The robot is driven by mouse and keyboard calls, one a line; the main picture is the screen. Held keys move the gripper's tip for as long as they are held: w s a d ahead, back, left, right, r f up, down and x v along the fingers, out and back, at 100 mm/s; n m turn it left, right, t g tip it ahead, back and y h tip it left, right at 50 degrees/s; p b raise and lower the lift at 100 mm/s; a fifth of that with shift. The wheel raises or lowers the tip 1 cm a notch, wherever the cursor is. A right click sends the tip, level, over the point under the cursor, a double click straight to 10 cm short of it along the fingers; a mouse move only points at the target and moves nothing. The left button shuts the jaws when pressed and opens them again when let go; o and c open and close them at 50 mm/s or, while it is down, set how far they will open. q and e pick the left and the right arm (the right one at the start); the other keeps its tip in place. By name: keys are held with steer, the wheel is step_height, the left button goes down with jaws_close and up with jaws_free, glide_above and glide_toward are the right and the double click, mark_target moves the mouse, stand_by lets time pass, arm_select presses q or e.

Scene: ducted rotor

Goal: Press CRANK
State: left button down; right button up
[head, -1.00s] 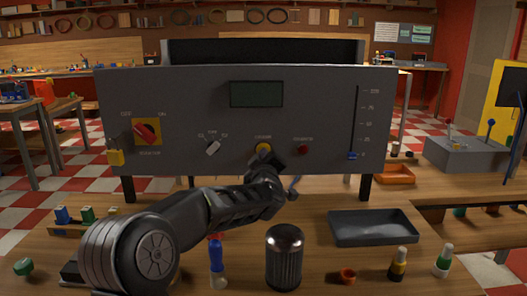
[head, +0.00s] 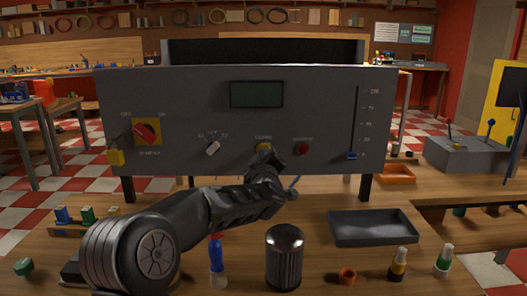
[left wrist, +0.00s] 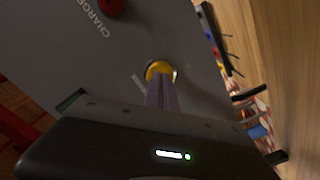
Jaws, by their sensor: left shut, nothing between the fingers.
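The grey control panel (head: 190,95) stands upright on the bench. A round yellow button (head: 263,147) sits low in its middle, with a label above it too small to read for sure. In the left wrist view the yellow button (left wrist: 160,70) is just beyond my fingertips. My left gripper (head: 267,152) is shut and empty, pointing at the yellow button and covering its lower part. In the left wrist view its fingers (left wrist: 160,84) overlap the button's edge; I cannot tell whether they touch it. My right gripper is not in view.
A red button (head: 303,149) is right of the yellow one, and a white knob (head: 213,148) left. A red rotary switch (head: 146,131), a padlock (head: 116,157) and a blue-handled slider (head: 352,156) share the panel. A grey tray (head: 373,228) and a dark cylinder (head: 284,257) stand in front.

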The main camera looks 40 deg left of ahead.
arm_select(q)
steer(key=shift+w+a, duration=0.2)
steer(key=shift+w, duration=0.05)
stand_by(0.4)
steer(key=b+v, duration=0.1)
steer(key=v, duration=0.6)
stand_by(0.6)
stand_by(0.7)
